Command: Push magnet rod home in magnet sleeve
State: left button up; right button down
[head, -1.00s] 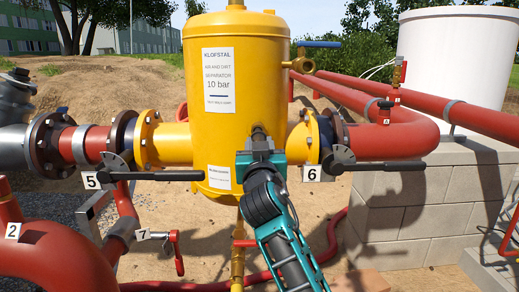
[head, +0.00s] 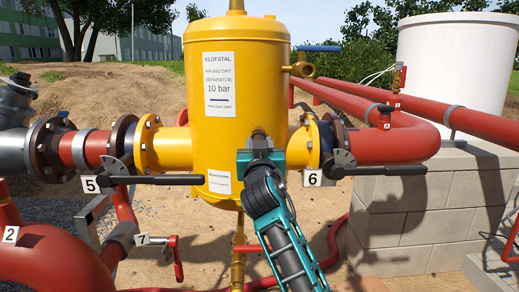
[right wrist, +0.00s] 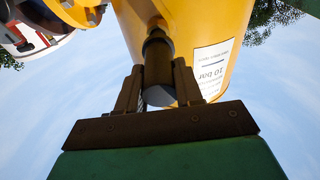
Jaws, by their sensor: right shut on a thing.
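The yellow air and dirt separator (head: 235,80) stands upright in the middle of the head view. A dark sleeve (head: 258,137) juts from its lower front. In the right wrist view the dark sleeve (right wrist: 157,40) meets the yellow wall, and a dark rod (right wrist: 158,75) with a grey end face lies in line with it. My right gripper (right wrist: 158,66) is shut on the rod, one finger on each side. In the head view my right gripper (head: 259,150) is right at the sleeve and hides the rod. How deep the rod sits cannot be told. My left gripper is not in view.
Black lever handles marked 5 (head: 165,180) and 6 (head: 385,170) flank the separator. A small red-handled valve (head: 177,258) hangs at lower left. Red pipes (head: 400,140) and a grey block wall (head: 405,215) stand to the right. Open sandy ground shows below.

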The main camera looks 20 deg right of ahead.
jog(key=shift+b+x, duration=0.7)
jog(key=shift+x, duration=1)
jog(key=shift+f, duration=0.2)
jog(key=c, duration=0.9)
grip_release()
jog(key=o, duration=0.3)
jog(key=shift+f, duration=0.15)
jog(key=o, duration=0.4)
jog(key=shift+o, duration=0.2)
jog(key=r+v, duration=0.1)
jog(key=v, duration=0.5)
jog(key=shift+s+a+f+p, duration=0.15)
jog(key=shift+s+f+p, duration=0.3)
